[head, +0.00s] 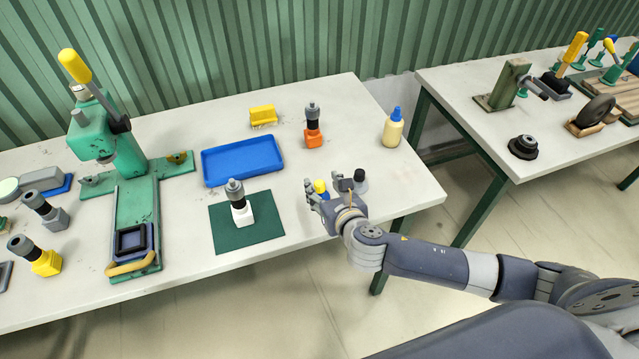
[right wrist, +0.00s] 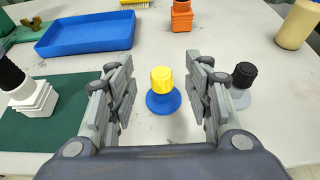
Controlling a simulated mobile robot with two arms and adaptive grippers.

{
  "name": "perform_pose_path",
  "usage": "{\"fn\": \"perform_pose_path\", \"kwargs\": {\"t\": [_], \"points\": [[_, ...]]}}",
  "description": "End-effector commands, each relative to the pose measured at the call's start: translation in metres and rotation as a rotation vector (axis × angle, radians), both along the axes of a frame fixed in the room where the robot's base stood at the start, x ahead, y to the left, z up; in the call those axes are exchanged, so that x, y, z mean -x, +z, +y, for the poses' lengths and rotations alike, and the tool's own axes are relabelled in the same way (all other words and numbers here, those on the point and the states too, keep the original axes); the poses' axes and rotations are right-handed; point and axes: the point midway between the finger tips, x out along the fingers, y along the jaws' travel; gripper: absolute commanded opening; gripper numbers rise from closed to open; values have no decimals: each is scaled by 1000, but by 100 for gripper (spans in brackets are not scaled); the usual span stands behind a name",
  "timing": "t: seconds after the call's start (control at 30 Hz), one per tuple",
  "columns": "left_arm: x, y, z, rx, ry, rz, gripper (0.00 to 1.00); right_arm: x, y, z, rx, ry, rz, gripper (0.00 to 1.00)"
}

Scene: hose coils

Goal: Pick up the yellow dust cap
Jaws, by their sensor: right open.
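The yellow dust cap (right wrist: 162,78) sits on top of a small round blue base (right wrist: 163,102) on the white table. In the head view the yellow cap (head: 320,186) shows just beyond the fingers of my right gripper (head: 330,188). In the right wrist view, my right gripper (right wrist: 160,95) is open, with one finger on each side of the cap and base. There is a clear gap on both sides, and neither finger appears to touch the cap. My left gripper is not in view.
A black-topped grey piece (right wrist: 241,84) stands just right of the right finger. A green mat (head: 262,228) with a white-based fitting (head: 240,212) lies to the left. A blue tray (head: 241,161), an orange-based fitting (head: 313,136) and a cream bottle (head: 392,132) stand behind.

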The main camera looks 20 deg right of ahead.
Motion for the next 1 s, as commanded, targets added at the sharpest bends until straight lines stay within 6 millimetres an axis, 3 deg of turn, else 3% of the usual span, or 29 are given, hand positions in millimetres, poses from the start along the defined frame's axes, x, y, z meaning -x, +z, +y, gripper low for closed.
{"fn": "perform_pose_path", "kwargs": {"t": [0.4,0.73,0.77,0.93,1.0], "points": [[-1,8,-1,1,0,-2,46,-38,-24,0,-1,-1,0,47],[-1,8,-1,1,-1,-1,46,-44,-27,0,-1,0,1,47],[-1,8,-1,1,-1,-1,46,-44,-27,0,-1,0,1,45],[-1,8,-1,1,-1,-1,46,-44,-27,0,-1,0,1,14],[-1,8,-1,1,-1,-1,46,-44,-27,0,-1,-1,1,12]]}}
